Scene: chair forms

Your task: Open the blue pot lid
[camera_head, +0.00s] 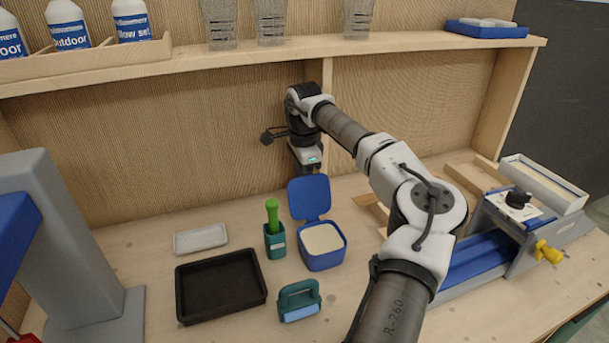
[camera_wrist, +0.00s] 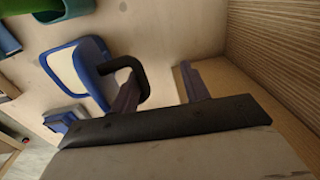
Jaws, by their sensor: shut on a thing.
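The blue pot (camera_head: 322,260) stands on the bench with its top open and a pale fill showing inside. Its blue lid (camera_head: 310,198) stands raised at the pot's back edge, hinged upright. My gripper (camera_head: 307,170) is just behind and above the lid, pointing down; its fingertips are hidden there. In the wrist view, my gripper (camera_wrist: 160,90) is at the dark curved lid handle (camera_wrist: 132,68), which lies against the left finger. The gripper is shut on the lid by its handle, though the exact contact is hard to see.
A green holder (camera_head: 275,243) with a green-handled tool stands left of the pot. A black tray (camera_head: 221,288), a pale dish (camera_head: 201,239) and a teal-handled block (camera_head: 299,301) lie nearby. The wooden back wall is close behind my gripper, with a shelf (camera_head: 400,46) above.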

